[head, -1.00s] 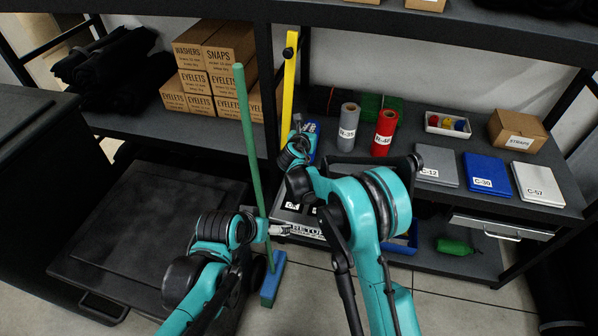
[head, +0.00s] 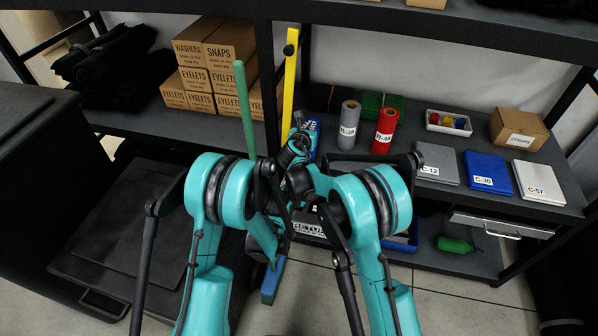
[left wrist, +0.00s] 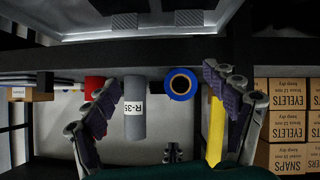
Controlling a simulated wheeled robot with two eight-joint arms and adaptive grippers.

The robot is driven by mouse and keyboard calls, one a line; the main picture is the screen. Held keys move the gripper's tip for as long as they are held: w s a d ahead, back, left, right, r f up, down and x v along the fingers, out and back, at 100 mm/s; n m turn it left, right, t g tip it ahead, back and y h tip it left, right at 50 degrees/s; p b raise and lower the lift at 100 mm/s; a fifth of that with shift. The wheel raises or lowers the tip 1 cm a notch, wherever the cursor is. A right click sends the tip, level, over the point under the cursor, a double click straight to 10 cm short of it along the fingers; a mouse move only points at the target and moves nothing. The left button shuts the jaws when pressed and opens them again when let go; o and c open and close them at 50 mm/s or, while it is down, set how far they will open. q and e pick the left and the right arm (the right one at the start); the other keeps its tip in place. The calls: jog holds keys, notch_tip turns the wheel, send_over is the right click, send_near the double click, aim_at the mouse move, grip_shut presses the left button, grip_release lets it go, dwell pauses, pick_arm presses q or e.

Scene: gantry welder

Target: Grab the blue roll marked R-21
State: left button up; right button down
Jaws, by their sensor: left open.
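In the left wrist view the blue roll (left wrist: 181,69) shows end-on, as a blue ring between the fingers of my left gripper (left wrist: 160,76), beside the grey roll. The left gripper is open, and its fingers are apart from the roll in the picture.
A grey roll (head: 348,128) marked R-35 and a red roll (head: 385,130) stand to the right. A yellow bar (head: 289,75) stands upright at left. A green-handled broom (head: 245,110) stands before the shelf. An upper shelf (head: 400,20) hangs overhead.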

pick_arm(q)
jog(key=w+t, duration=0.1)
jog(key=w, duration=0.1)
jog(key=w+a, duration=0.1)
jog(key=w, duration=0.1)
jog(key=w+a+f+n+t, duration=0.1)
jog(key=w, duration=0.2)
jog(key=shift+t+y, duration=0.3)
jog(key=shift+r, duration=0.1)
jog(key=w, duration=0.4)
jog(key=w+d, duration=0.1)
jog(key=w, duration=0.2)
jog(key=w+d, duration=0.1)
jog(key=w, duration=0.3)
jog(key=shift+w+d, duration=0.25)
jog(key=shift+w, duration=0.05)
jog(key=shift+w+d+f, duration=0.1)
jog(key=shift+w+f, duration=0.15)
jog(key=shift+w, duration=0.35)
jog(key=shift+c, duration=0.4)
jog(key=c, duration=1.6)
jog(key=shift+c, duration=0.2)
pick_arm(e)
jog(key=shift+r, duration=0.65)
